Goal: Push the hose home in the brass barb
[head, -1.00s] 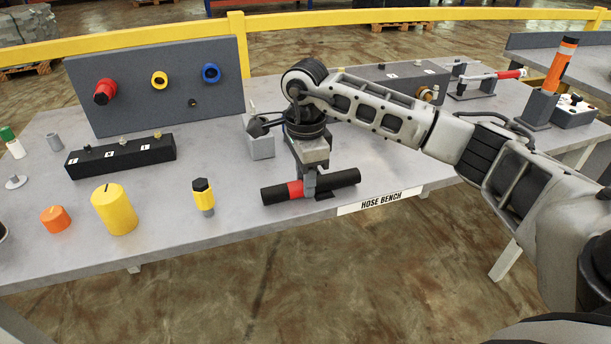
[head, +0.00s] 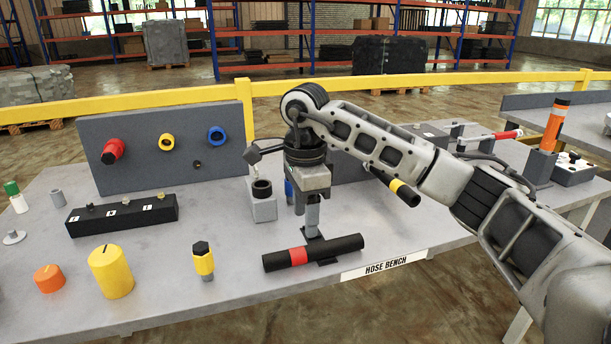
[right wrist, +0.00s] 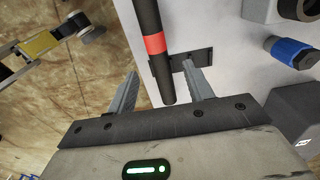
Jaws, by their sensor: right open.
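A black hose with a red band (head: 345,245) lies level in a small dark holder near the bench's front edge. My right gripper (head: 312,232) is above it with its fingers pointing down. In the right wrist view the gripper (right wrist: 162,92) is open. The hose (right wrist: 150,25) shows there with one end between the spread fingertips, and nothing is gripped. The brass barb does not show now; my right arm covers most of the dark block (head: 345,168) behind. My left gripper is out of view.
A grey panel (head: 140,175) with red, yellow and blue fittings stands at the back left. A yellow cylinder (head: 110,272), an orange cap (head: 49,279) and a yellow-black plug (head: 203,262) stand in front. A black piece with a yellow band (head: 405,191) shows below my right forearm.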

